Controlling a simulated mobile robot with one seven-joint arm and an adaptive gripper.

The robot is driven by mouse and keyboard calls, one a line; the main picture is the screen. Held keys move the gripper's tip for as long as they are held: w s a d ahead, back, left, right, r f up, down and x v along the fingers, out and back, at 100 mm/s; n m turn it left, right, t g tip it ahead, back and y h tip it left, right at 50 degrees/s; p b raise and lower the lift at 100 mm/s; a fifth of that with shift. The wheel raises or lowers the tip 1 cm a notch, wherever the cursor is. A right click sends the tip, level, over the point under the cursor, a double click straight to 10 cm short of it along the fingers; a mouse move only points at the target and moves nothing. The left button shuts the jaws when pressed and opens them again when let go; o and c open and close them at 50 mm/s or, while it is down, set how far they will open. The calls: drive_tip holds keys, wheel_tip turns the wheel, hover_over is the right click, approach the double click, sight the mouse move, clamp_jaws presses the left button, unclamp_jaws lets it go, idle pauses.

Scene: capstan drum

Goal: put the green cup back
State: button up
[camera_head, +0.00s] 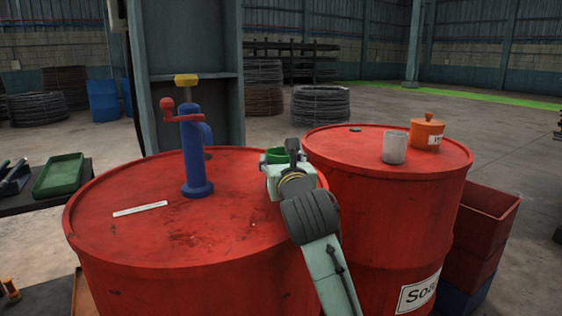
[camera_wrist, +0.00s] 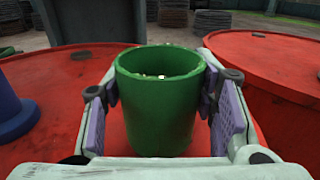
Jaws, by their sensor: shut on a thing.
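The green cup (camera_wrist: 158,105) stands upright between the two finger pads of my gripper (camera_wrist: 160,110) in the wrist view. The gripper is shut on it, one pad on each side. A few small pale bits show inside the cup's rim. In the head view only the cup's upper part (camera_head: 275,155) shows behind my gripper (camera_head: 287,165), over the right edge of the left red drum (camera_head: 150,235). Whether the cup's base touches the drum top is hidden.
A blue pump with a red crank (camera_head: 196,165) and a pale strip (camera_head: 140,209) are on the left drum. A grey cup (camera_head: 395,147) and an orange lidded pot (camera_head: 426,134) stand on the right drum (camera_head: 340,150). A green tray (camera_head: 60,176) lies far left.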

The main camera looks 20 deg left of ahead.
drive_tip(key=o, duration=1.3)
drive_tip(key=shift+r, duration=0.1)
drive_tip(key=v, duration=1.2)
